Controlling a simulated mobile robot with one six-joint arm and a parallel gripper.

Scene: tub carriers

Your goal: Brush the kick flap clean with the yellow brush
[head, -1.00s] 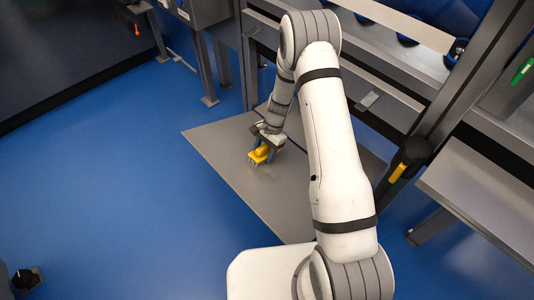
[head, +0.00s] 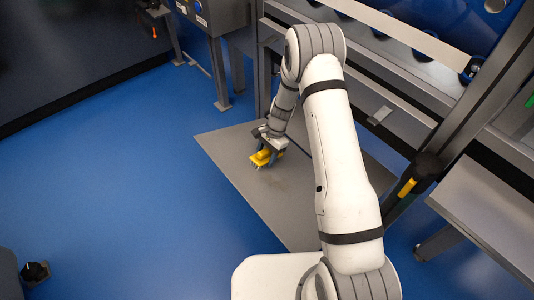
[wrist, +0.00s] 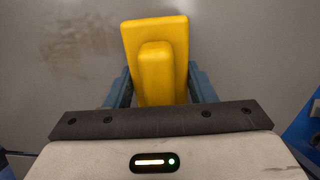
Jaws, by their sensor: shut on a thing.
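The kick flap (head: 225,148) is a flat grey plate lying low over the blue floor, partly hidden behind my arm. My gripper (head: 269,148) is shut on the yellow brush (head: 262,158) over the flap's left part. The bristles point down at the flap; I cannot tell whether they touch it. In the wrist view the brush's yellow block (wrist: 178,40) sits between the blue fingers of my gripper (wrist: 160,88). A brownish smear (wrist: 80,45) shows on the flap left of the brush. Fainter marks show on the flap in the head view.
A grey metal frame (head: 400,105) with rails stands behind the flap. A dark post with a yellow mark (head: 407,187) is at the flap's right. A grey bench (head: 490,200) stands at far right. A control box (head: 215,15) is at the back. Blue floor (head: 130,200) at left is clear.

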